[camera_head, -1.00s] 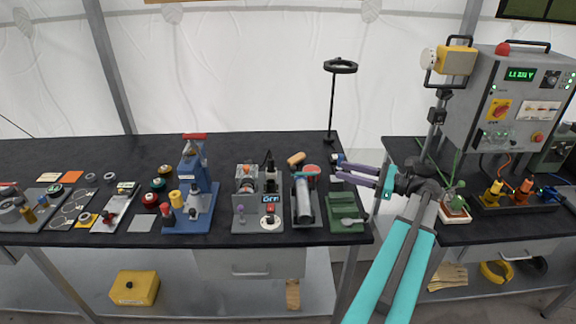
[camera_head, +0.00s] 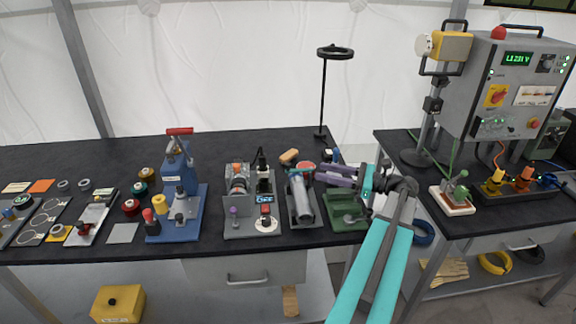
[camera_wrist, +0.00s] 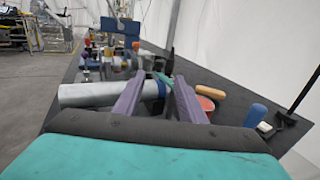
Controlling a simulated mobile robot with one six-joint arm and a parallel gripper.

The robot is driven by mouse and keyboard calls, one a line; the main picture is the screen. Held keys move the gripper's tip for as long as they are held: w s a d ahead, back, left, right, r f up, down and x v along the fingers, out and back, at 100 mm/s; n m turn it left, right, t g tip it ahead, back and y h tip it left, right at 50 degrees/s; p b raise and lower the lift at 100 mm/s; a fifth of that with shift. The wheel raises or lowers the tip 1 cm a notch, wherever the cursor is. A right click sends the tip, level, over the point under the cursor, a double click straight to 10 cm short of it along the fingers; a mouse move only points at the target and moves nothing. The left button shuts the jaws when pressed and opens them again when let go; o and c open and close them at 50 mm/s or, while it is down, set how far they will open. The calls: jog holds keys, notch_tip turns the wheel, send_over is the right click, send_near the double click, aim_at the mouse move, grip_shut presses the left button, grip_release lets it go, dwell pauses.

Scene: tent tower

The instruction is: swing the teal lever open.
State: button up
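The teal lever (camera_head: 299,171) is a short bar at the far end of a grey cylinder (camera_head: 303,204) that lies in a dark cradle on the bench. In the wrist view the teal lever (camera_wrist: 164,79) shows ahead, between the purple fingertips, near a blue band on the cylinder. My gripper (camera_head: 318,174) reaches in from the right with its fingertips close to the lever. In the wrist view the gripper (camera_wrist: 160,85) is open, with a clear gap between its fingers. I cannot tell whether either finger touches the lever.
A red round item (camera_head: 306,167) and an orange-tan piece (camera_head: 289,156) sit just behind. A green tray (camera_head: 345,208) lies under my arm. A device with a small display (camera_head: 264,198) stands left of the cylinder. A black ring stand (camera_head: 323,95) rises behind.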

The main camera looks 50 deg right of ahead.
aim_at(288, 163)
jog(key=shift+w, duration=0.15)
jog(key=p+x, duration=0.3)
jog(key=x, duration=1)
jog(key=shift+w+a, duration=0.2)
grip_shut()
